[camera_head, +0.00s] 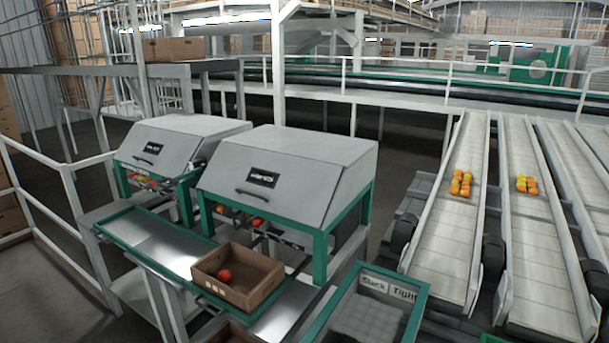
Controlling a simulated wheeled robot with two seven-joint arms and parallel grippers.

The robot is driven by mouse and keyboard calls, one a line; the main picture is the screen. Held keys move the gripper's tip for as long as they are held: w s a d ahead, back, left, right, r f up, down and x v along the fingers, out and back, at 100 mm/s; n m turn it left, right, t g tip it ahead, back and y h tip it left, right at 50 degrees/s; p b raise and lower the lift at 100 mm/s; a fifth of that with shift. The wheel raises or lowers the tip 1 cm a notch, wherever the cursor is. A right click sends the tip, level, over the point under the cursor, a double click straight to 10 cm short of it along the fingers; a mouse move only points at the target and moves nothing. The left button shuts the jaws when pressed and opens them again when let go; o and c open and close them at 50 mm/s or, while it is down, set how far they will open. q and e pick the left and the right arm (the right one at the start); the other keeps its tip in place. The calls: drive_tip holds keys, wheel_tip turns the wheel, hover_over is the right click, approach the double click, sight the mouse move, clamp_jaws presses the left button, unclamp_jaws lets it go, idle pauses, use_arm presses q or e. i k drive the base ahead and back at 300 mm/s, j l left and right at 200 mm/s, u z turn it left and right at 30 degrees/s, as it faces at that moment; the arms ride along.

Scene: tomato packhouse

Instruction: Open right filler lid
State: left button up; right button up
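Two filler machines with grey sloped lids and green frames stand side by side left of centre. The right filler lid (287,167) is down over its machine, with a dark handle (258,198) and a black label on its sloped front. The left filler lid (177,146) is also down. Tomatoes show in the dark openings beneath both lids. Neither of my grippers is in the view.
A cardboard box (258,297) with one red tomato (224,275) sits on the green-edged metal shelf (160,246) before the fillers. A green-framed tray labelled Slack and Tight (418,303) stands right of it. Conveyors (452,222) carrying tomatoes run at right; railings (70,205) stand left.

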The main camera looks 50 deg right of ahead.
sight(294, 188)
drive_tip(key=z, duration=1.2)
